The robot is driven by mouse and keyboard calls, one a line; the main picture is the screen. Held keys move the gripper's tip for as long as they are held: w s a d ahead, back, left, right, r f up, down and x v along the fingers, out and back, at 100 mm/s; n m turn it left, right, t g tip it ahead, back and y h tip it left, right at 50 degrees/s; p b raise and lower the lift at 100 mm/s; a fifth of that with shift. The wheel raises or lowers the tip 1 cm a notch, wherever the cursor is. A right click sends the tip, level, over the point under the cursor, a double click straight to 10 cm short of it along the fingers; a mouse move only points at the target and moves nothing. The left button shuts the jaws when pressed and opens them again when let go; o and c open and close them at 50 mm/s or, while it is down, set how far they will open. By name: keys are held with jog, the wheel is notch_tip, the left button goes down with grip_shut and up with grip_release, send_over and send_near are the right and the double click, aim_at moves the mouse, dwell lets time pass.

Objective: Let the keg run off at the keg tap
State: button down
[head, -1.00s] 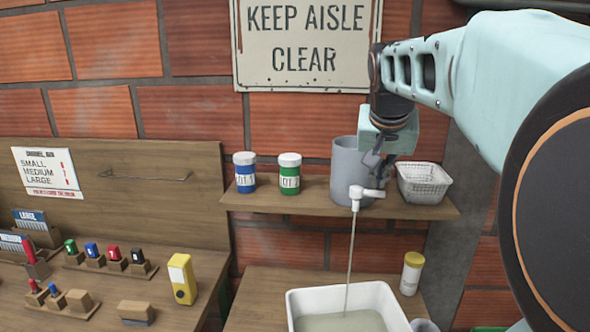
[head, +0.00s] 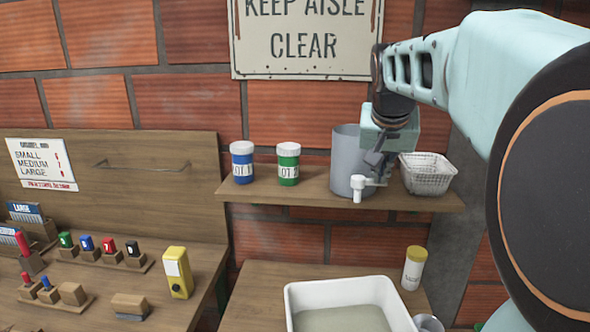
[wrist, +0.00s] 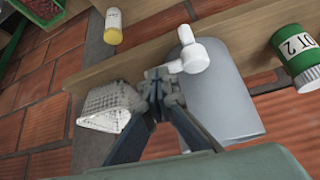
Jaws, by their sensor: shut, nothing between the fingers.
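The grey keg (head: 347,160) stands on the wooden wall shelf (head: 300,190). Its white keg tap (head: 358,187) sticks out at the lower front, and no stream shows under it. My gripper (head: 374,180) is shut and empty, close beside the tap's right side. In the wrist view my gripper (wrist: 160,74) has its fingertips together right by the tap (wrist: 195,57), with the keg (wrist: 225,100) behind; I cannot tell whether they touch the tap. The white basin (head: 297,293) stands below the tap on the lower bench and holds greyish liquid.
A wire basket (head: 428,174) sits on the shelf just right of my gripper. A blue jar (head: 242,162) and a green jar (head: 288,163) stand left of the keg. A yellow-capped bottle (head: 413,270) stands behind the basin's right side.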

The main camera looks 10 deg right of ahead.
jog(key=shift+s+a+f, duration=0.1)
jog(key=shift+s+f, duration=0.05)
jog(key=shift+f, duration=0.1)
